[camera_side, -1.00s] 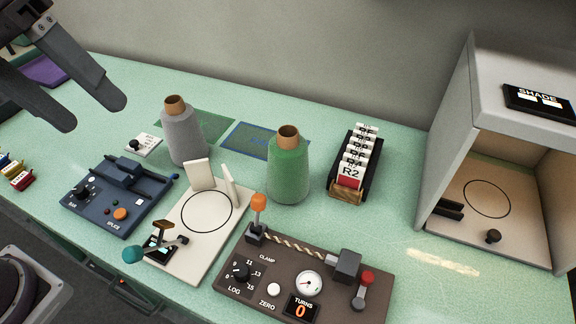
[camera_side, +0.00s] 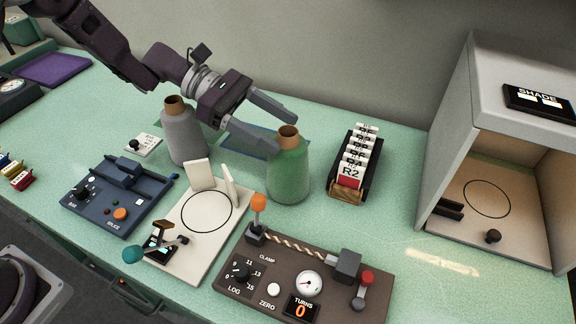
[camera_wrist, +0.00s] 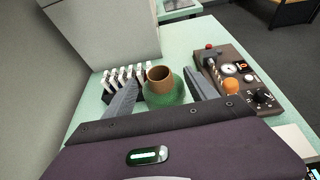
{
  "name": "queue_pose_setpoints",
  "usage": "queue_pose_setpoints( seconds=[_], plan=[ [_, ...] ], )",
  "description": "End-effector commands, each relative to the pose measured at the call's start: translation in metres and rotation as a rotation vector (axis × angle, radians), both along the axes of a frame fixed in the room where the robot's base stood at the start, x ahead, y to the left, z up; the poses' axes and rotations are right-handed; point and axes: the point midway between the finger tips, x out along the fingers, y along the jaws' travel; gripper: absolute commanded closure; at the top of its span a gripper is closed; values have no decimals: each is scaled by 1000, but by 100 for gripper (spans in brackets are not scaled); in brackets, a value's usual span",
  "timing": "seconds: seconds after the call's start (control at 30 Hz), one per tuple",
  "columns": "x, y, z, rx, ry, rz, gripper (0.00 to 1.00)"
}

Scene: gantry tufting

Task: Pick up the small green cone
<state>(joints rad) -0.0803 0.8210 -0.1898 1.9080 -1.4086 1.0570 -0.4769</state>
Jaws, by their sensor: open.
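The green cone (camera_side: 288,172) stands upright on the mint-green table in the side view, with a brown tube sticking out of its top. My gripper (camera_side: 286,133) is open, its two fingers reaching toward the top of the cone from the upper left. In the wrist view the green cone (camera_wrist: 167,90) shows between the two spread fingers (camera_wrist: 163,92), its brown tube uppermost. I cannot tell whether either finger touches it. A grey cone (camera_side: 184,137) of similar shape stands to the left, under my wrist.
A rack of labelled cards (camera_side: 353,165) stands just right of the green cone. A white plate with a black circle (camera_side: 186,245) and a brown twist device (camera_side: 300,277) lie in front. A grey shade box (camera_side: 440,150) stands at the right.

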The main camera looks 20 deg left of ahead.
Motion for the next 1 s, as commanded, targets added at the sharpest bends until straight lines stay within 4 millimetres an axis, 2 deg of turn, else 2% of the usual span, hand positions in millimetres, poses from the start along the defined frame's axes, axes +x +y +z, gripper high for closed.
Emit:
queue_pose_setpoints(
  seconds=[0.3, 0.57, 0.9, 1.0],
  plan=[
    [1, -50, -20, 0, -2, -4, 34],
    [2, -55, -21, 0, -2, -1, 34],
    [2, -54, -22, 2, -2, -1, 100],
    [1, -53, -23, 4, -1, 0, 100]
  ],
)
